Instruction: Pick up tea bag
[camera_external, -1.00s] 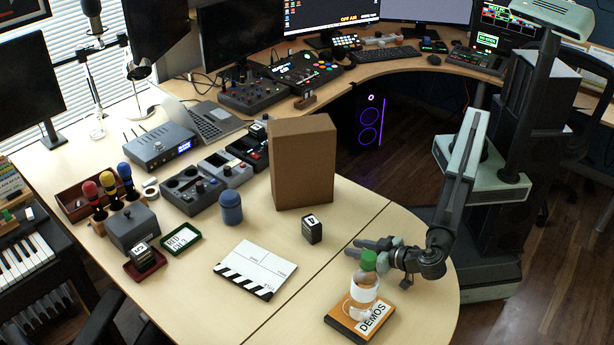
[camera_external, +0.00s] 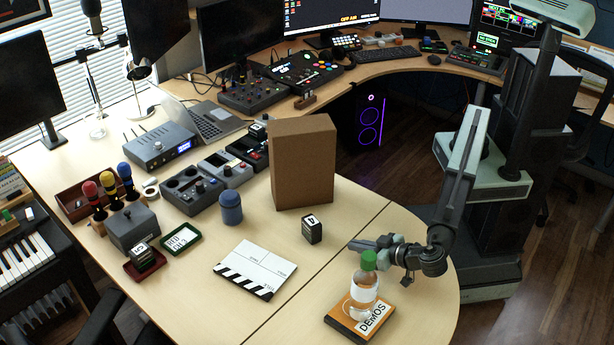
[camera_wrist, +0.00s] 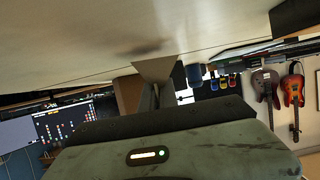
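In the external view my gripper (camera_external: 358,246) reaches left, low over the right part of the desk, just behind a clear bottle (camera_external: 363,290) with a green cap. Its fingers look drawn together; anything small between them would be hidden at this size.
The bottle stands on an orange DEMOS box (camera_external: 345,322), close in front of my gripper. A black number cube (camera_external: 312,230) and a clapperboard (camera_external: 255,270) lie to the left. A tall brown box (camera_external: 303,165) stands behind.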

